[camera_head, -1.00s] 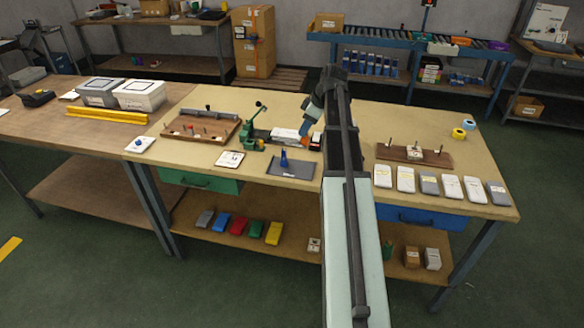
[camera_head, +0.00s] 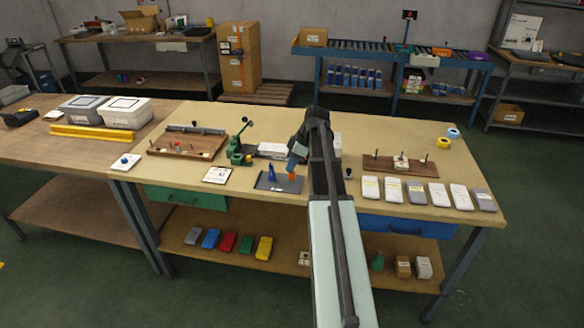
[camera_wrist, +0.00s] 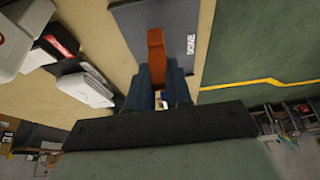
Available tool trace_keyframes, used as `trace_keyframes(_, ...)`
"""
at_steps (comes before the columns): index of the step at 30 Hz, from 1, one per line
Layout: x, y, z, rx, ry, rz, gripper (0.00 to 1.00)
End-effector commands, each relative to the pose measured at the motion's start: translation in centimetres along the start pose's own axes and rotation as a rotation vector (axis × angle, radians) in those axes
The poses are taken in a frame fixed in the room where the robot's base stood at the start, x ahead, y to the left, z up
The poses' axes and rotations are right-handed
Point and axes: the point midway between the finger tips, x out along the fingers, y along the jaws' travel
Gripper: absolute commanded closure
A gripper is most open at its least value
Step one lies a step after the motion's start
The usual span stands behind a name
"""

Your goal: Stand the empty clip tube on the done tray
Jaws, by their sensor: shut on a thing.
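The orange clip tube (camera_head: 292,178) is held under my gripper (camera_head: 296,160) at the right part of the dark grey done tray (camera_head: 263,187). My gripper is shut on it. In the wrist view the orange tube (camera_wrist: 156,48) sticks out between the dark fingers (camera_wrist: 158,85), in front of the done tray (camera_wrist: 212,30) with its white DONE lettering. A blue upright piece (camera_head: 272,173) stands on the tray, left of the tube. I cannot tell whether the tube's lower end touches the tray. Whether the tube is empty cannot be seen.
A white card (camera_head: 217,175) lies left of the tray. A white box (camera_head: 270,150) is behind it. A row of packets (camera_head: 417,193) lies at the right front.

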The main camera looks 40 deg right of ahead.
Motion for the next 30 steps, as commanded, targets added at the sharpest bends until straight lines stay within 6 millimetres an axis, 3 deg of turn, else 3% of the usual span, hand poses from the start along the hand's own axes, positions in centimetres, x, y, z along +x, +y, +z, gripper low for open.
trace_keyframes(4,1.4,0.0,0.6,-0.001,0.000,0.000,1.00)
trace_keyframes(16,1.8,0.0,0.7,0.000,0.000,0.000,1.00)
trace_keyframes(17,1.8,0.0,0.7,0.000,0.000,0.000,0.79)
trace_keyframes(18,1.7,0.0,0.7,0.000,0.000,0.000,0.75)
trace_keyframes(24,1.7,0.0,0.7,0.000,0.000,0.000,0.56)
trace_keyframes(30,1.7,0.0,0.7,0.000,0.000,0.000,0.55)
